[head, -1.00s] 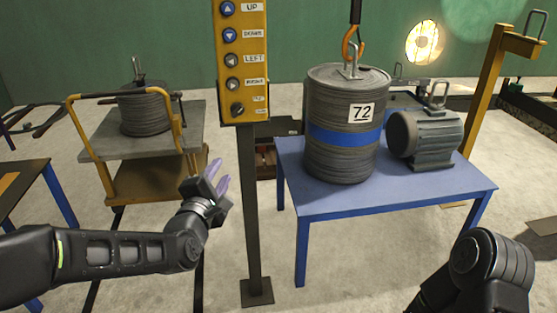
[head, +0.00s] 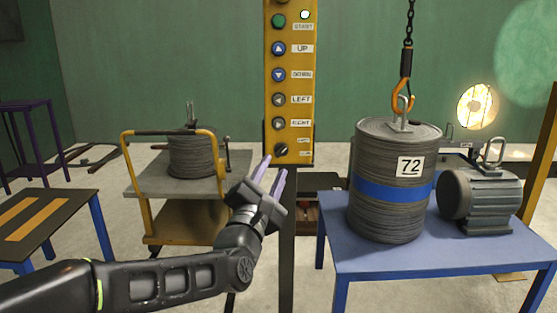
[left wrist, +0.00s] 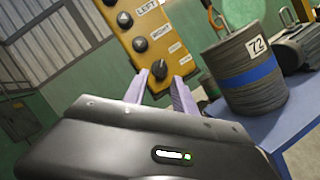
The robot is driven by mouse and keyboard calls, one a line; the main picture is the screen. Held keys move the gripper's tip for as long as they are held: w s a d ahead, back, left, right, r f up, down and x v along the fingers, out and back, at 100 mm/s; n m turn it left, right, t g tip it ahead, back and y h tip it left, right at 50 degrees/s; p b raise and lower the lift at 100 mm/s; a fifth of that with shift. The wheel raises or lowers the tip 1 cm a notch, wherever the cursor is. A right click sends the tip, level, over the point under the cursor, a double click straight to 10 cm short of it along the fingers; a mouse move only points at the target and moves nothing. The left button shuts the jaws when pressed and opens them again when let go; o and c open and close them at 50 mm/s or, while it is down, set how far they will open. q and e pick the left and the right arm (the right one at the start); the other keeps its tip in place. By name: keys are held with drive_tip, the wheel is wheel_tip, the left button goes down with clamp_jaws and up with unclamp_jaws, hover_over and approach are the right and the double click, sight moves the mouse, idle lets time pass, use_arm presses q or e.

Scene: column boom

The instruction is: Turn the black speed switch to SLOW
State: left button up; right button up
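The black speed switch (head: 281,149) is a round knob at the bottom of the yellow control panel (head: 270,90). Two small labels stand to its right, too small to read. The knob also shows in the left wrist view (left wrist: 160,68), with a light pointer line on it that looks slanted. My left gripper (head: 273,167) is open, its two pale purple fingers pointing up at the panel just below the knob. In the left wrist view the fingertips (left wrist: 160,77) lie on either side of the knob's lower part; contact cannot be told. My right gripper is out of view.
The panel stands on a dark post (head: 287,240). A grey drum marked 72 (head: 385,215) hangs from or rests under an orange hook (head: 403,95) at a blue table (head: 400,262), beside a motor (head: 482,200). A yellow cart (head: 150,185) stands left.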

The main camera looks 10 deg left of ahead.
sight(280, 154)
use_arm(q)
drive_tip(key=x, duration=0.5)
drive_tip(key=shift+f, duration=0.1)
clamp_jaws()
idle(0.5)
